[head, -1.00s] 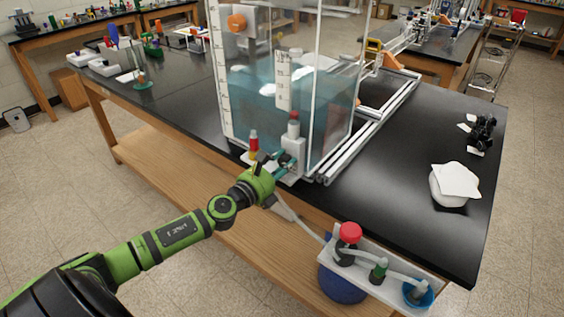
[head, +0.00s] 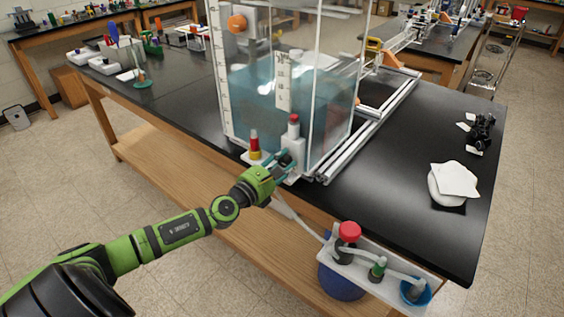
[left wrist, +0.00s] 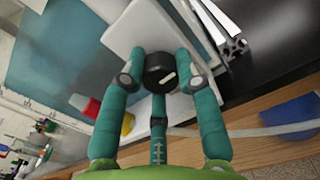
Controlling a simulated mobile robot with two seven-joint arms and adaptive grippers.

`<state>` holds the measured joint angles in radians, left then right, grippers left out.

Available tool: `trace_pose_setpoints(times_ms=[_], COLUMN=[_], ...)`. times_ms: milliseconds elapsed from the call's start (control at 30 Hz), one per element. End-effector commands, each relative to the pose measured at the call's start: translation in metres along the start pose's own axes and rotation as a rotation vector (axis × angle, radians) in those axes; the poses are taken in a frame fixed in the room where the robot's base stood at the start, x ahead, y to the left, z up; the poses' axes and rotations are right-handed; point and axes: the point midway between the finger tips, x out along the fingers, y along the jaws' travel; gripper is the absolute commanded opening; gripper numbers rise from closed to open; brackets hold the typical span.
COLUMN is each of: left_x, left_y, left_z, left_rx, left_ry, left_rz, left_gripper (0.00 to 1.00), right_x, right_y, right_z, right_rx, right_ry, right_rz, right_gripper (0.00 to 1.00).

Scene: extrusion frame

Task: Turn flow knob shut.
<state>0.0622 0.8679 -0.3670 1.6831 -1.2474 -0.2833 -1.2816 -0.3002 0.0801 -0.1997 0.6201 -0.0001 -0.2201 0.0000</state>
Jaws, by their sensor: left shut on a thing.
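The flow knob is a round black knob with a white mark (left wrist: 160,70), seen in the left wrist view on a white block at the foot of the water tank. In the head view the knob (head: 285,160) is small and partly hidden by my fingers. My left gripper (head: 278,166) has teal fingers; in the left wrist view its fingers (left wrist: 158,75) are closed around the knob from both sides, with a third finger below it. The clear tank (head: 330,100) holds bluish water. My right gripper is not in view.
A red and yellow fitting (head: 254,145) stands just left of the knob. A hose runs down to a white shelf with a red knob (head: 350,232) and a blue cup (head: 416,292). Aluminium rails (head: 350,150) lie right of the tank.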

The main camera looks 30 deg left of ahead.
Motion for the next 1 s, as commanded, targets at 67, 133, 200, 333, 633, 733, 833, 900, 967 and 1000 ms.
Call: trace_pose_setpoints(times_ms=[67, 133, 200, 333, 633, 733, 833, 900, 967, 1000], left_x=[0.001, 0.001, 0.001, 0.001, 0.0, -0.001, -0.006, -0.014, -0.022, -0.029], left_y=[0.002, 0.002, 0.002, 0.002, 0.001, 0.0, 0.001, 0.001, 0.0, 0.0], left_z=[0.003, 0.003, 0.003, 0.003, 0.001, 0.001, 0.0, -0.001, -0.001, -0.001], left_rx=[0.003, 0.003, 0.003, 0.002, 0.0, 0.0, 0.001, 0.002, 0.002, 0.002], left_ry=[-0.006, -0.006, -0.006, -0.006, -0.002, -0.001, 0.0, 0.002, 0.003, 0.003], left_rz=[0.004, 0.004, 0.004, 0.004, 0.001, 0.001, 0.001, 0.0, -0.001, -0.001], left_gripper=[0.0, 0.0, 0.0, 0.4, 0.56, 0.56, 0.56, 0.56, 0.56, 0.56], right_x=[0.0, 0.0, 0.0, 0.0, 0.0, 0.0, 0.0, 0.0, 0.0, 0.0], right_y=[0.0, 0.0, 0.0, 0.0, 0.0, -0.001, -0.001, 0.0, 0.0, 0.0], right_z=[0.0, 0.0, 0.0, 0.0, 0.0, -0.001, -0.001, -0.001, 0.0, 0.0], right_rx=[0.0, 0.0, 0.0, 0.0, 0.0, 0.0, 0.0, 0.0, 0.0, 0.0], right_ry=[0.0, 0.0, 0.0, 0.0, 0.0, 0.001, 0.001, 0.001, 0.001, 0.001], right_rz=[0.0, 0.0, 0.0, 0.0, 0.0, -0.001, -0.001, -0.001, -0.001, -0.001], right_gripper=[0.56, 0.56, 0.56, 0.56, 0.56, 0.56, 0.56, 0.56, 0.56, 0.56])
